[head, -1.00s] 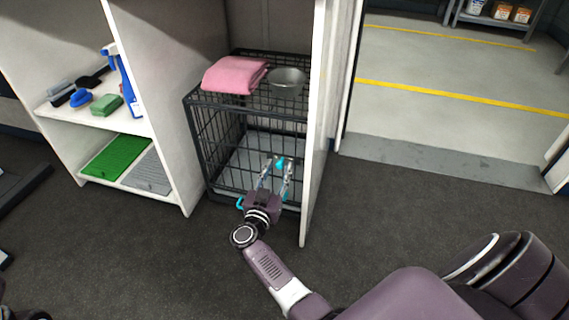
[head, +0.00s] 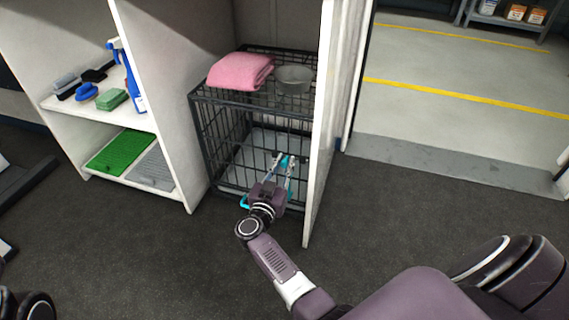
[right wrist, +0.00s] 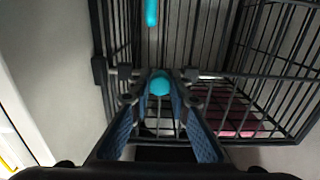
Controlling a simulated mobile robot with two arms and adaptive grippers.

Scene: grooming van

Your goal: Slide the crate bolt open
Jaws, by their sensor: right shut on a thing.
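The black wire crate (head: 252,106) stands inside a white cabinet bay, with its barred front toward me. My right gripper (head: 284,161) reaches the right part of that front. Its fingers are shut on the cyan bolt knob (head: 289,159), which the fingers partly cover in the head view. In the right wrist view the round knob (right wrist: 160,83) sits between the fingertips (right wrist: 160,88), against the dark bars. A cyan handle-like bar (head: 244,202) is low on the crate front, left of the gripper; a cyan bar also shows in the right wrist view (right wrist: 151,12). My left gripper is not in view.
A pink towel (head: 240,71) and a grey bowl (head: 294,79) rest on the crate. A white cabinet panel (head: 321,150) stands close to the right of my gripper. Shelves (head: 140,119) at left hold brushes and a spray bottle. The floor in front is clear.

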